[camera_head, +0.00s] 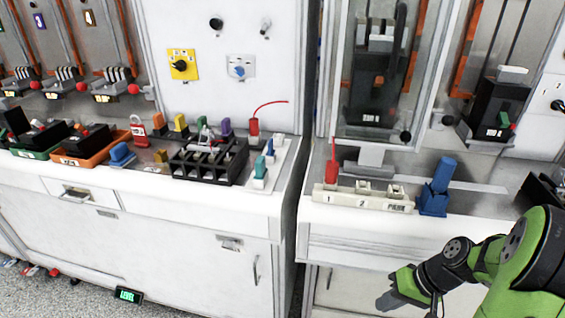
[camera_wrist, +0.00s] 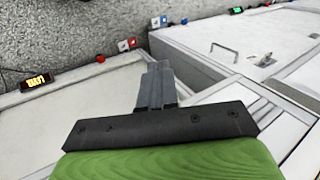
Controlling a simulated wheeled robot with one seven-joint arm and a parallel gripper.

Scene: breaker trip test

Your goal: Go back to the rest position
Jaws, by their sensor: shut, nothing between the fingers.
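My gripper (camera_head: 391,300) is at the lower right of the head view, in front of the right cabinet and below its worktop. It is shut and empty. In the wrist view my gripper's fingers (camera_wrist: 158,68) are together and point toward the grey floor and white cabinet fronts. My green and black arm reaches in from the right edge of the head view.
The right worktop bears a white numbered strip (camera_head: 365,199) with a red plug (camera_head: 332,165), and a blue holder (camera_head: 437,190). The left worktop holds a black divided rack (camera_head: 208,160) and an orange tray (camera_head: 95,152). A LEVEL display (camera_head: 128,295) sits low at left.

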